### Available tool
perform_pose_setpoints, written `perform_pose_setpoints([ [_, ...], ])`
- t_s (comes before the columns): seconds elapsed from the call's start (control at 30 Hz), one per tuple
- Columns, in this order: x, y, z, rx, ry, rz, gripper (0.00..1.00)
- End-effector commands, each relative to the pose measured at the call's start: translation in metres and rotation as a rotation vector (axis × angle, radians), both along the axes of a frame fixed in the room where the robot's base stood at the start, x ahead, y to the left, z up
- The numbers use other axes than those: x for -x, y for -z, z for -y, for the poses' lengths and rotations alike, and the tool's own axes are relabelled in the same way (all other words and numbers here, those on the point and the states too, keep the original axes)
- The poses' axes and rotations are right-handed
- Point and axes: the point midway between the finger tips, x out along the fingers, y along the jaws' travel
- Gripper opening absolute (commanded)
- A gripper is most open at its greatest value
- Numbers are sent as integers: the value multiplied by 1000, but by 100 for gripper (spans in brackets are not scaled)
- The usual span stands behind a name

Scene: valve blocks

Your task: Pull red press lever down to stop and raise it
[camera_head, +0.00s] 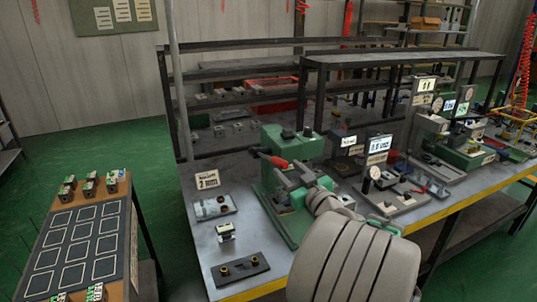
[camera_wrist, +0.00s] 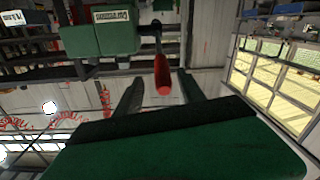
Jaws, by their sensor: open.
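The red press lever (camera_head: 277,162) sticks out from the green press (camera_head: 290,142) on the workbench, its handle pointing toward my arm. My gripper (camera_head: 283,173) is right at the lever, just in front of the press, and its fingers partly hide the press body. In the wrist view the red handle (camera_wrist: 162,75) hangs from a dark rod beside the green press housing (camera_wrist: 97,38). It lies between the two open fingers of my gripper (camera_wrist: 161,93), with gaps on both sides. I cannot tell whether either finger touches it.
A fixture plate (camera_head: 241,268) and a small valve block (camera_head: 225,231) lie on the bench left of the press. A dial gauge stand (camera_head: 374,175) is at its right. A side table with a marked dark mat (camera_head: 80,240) stands left, with green floor between.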

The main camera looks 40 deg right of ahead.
Motion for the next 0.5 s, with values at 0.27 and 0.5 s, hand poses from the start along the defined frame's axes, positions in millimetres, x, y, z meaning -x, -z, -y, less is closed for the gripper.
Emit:
perform_pose_setpoints([
  [0.27,-50,-3,4,-1,-15,-1,47],
  [0.5,-77,-1,12,-1,-11,-1,47],
])
